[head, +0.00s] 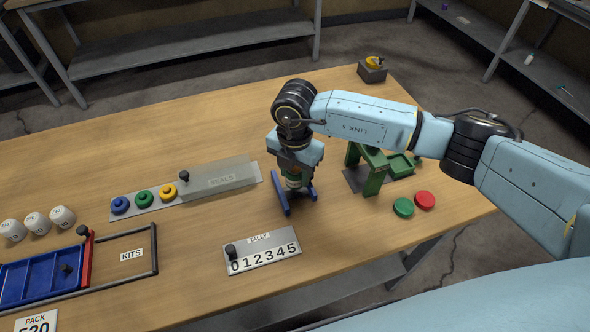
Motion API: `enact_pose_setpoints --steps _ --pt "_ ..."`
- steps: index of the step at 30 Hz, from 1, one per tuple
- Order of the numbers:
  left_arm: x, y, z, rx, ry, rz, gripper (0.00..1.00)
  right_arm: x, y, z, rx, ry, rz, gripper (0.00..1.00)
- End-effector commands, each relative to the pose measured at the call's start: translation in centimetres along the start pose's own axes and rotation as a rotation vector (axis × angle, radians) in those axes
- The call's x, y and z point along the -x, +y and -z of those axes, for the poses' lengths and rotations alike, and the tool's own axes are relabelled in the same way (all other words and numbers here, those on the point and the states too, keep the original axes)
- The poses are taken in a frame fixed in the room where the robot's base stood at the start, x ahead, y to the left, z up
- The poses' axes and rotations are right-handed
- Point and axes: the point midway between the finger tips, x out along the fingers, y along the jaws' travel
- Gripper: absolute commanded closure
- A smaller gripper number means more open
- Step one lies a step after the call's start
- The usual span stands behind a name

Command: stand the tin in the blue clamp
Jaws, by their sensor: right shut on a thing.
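My right gripper (295,173) points straight down over the blue clamp and is shut on the tin (294,183). Only a small greenish and pale part of the tin shows below the fingers, and it looks upright. The blue clamp (280,199) is on the table, with one blue jaw on each side of the tin. The gripper and wrist hide much of the clamp and the tin. I cannot tell whether the tin's base touches the bottom of the clamp. My left gripper is not in view.
A green press-like stand (374,175) is right of the clamp, with green (403,207) and red (425,200) round pieces before it. A tally plate (262,252) lies in front. A strip with coloured knobs (145,196) lies left. The wooden table (190,255) has free room between them.

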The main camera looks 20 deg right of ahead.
Motion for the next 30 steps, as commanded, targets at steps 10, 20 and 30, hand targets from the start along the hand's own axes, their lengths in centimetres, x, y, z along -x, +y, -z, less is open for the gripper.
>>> enact_pose_setpoints --steps 10,20,30 --pt "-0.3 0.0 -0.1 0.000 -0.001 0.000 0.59 -0.5 0.0 0.0 0.000 0.000 0.000 0.83" --pt "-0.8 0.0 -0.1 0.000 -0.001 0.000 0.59 -1.1 0.0 0.0 0.000 0.000 0.000 0.83" --pt "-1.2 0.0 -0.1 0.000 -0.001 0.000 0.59 -1.8 0.0 0.0 0.001 0.000 0.000 0.83"
